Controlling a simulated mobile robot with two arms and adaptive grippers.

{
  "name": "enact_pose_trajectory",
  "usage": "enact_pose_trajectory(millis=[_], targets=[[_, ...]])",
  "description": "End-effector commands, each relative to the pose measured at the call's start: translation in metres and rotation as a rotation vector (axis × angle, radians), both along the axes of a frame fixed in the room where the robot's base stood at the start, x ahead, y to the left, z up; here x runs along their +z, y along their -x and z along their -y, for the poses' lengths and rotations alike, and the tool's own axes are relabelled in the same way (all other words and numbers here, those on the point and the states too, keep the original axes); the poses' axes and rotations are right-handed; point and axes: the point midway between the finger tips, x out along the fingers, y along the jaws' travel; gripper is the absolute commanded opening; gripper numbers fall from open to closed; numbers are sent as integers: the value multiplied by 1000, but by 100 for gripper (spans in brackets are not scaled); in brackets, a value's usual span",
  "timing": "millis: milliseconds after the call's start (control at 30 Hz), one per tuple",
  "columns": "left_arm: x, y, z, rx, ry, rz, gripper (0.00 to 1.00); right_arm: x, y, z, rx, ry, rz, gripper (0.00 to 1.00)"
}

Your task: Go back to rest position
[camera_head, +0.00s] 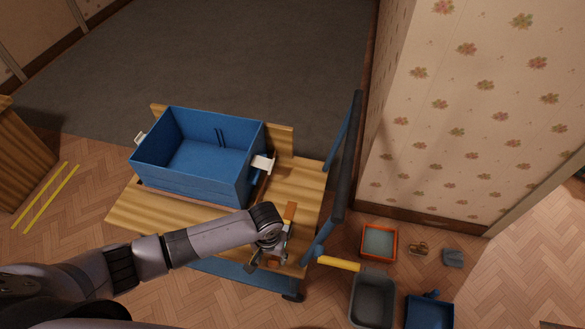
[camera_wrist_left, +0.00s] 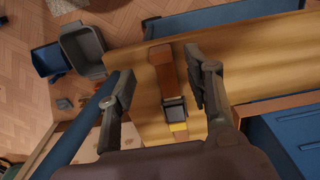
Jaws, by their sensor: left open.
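My left gripper (camera_head: 268,260) is over the right front part of a wooden-topped cart (camera_head: 305,190). In the left wrist view its two fingers (camera_wrist_left: 160,65) are spread apart. A brown block-like item (camera_wrist_left: 162,68) with a dark part and a yellow part lies on the wooden top, seen between the fingers with gaps on both sides. In the head view the arm and gripper partly hide this item (camera_head: 290,211). My right gripper is not in view.
A blue open bin (camera_head: 195,183) stands on the cart, left of my gripper. A blue and dark rail (camera_head: 346,160) runs along the cart's right side. On the floor to the right are a grey bin (camera_head: 371,300), a blue container (camera_head: 430,312) and an orange-rimmed tray (camera_head: 379,227).

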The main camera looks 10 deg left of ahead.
Motion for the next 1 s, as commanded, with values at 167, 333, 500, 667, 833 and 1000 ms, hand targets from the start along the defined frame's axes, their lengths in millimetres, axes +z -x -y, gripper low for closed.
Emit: enact_pose_trajectory(millis=[167, 333, 500, 667, 833, 1000], targets=[[0, 1, 1, -2, 2, 0, 47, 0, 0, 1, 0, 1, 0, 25], [14, 20, 35, -71, 84, 17, 47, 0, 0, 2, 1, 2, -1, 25], [63, 48, 74, -174, 222, 115, 47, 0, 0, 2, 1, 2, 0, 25], [104, 62, 55, -192, 236, 223, 47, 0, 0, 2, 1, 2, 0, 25], [129, 75, 18, -176, 184, 280, 47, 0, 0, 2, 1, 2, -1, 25], [146, 91, -19, -157, 115, 305, 47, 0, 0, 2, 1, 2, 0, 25]])
